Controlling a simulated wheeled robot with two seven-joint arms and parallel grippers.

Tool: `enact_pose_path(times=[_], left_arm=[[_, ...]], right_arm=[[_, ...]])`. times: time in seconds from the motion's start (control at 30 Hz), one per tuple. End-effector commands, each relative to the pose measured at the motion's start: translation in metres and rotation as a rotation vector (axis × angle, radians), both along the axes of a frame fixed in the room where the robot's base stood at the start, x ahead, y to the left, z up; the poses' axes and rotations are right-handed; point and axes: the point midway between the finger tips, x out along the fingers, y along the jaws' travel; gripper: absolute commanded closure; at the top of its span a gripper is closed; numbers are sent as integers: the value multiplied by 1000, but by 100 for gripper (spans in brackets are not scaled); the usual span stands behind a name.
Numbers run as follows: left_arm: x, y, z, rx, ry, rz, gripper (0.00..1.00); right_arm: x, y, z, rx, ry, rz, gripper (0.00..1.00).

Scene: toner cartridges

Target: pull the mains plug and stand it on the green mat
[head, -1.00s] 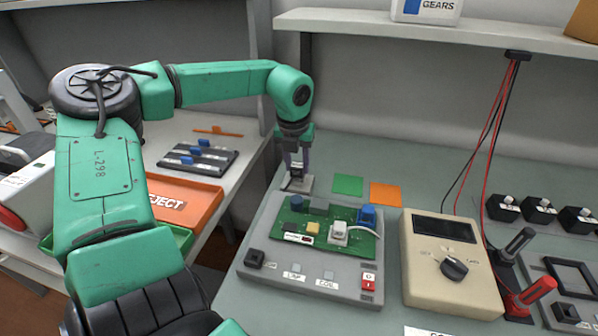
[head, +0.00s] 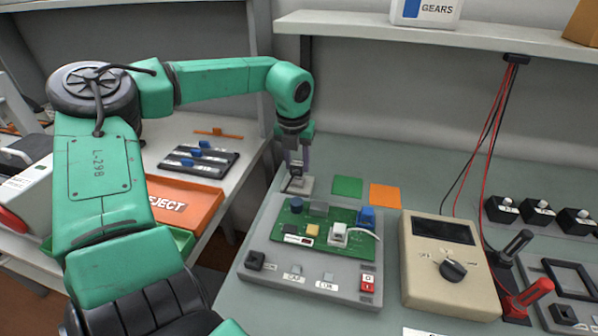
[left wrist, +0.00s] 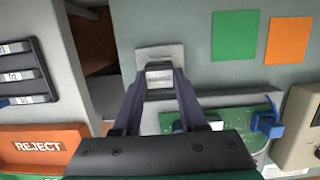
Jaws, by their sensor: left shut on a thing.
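My left gripper (head: 296,168) points down at the back left of the bench. Its fingers are shut on the mains plug (left wrist: 159,76), a small grey-white block seen between the fingertips in the left wrist view. The plug is at a pale square socket plate (left wrist: 160,53), which also shows in the head view (head: 305,186). I cannot tell whether the plug is still seated in it. The green mat (head: 347,187) lies flat and empty to the right of the gripper; it also shows in the left wrist view (left wrist: 236,36). My right gripper is not in view.
An orange mat (head: 385,196) lies right of the green mat. The grey fixture with a green circuit board (head: 307,242) is in front, with a beige meter (head: 450,280) to its right. An orange REJECT tray (head: 186,207) and a black rack (head: 200,160) stand left.

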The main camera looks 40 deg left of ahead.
Motion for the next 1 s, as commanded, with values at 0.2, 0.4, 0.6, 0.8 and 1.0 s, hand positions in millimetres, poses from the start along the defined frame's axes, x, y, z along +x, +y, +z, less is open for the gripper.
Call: enact_pose_path(times=[0.2,0.4,0.6,0.8,1.0], left_arm=[[0,0,6,0,0,0,100],[0,0,11,1,0,0,100],[0,0,17,0,0,0,100],[0,0,22,0,0,0,100],[0,0,26,1,0,0,100]], right_arm=[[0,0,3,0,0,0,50],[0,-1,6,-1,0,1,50],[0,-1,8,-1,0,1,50],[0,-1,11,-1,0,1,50],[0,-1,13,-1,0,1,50]])
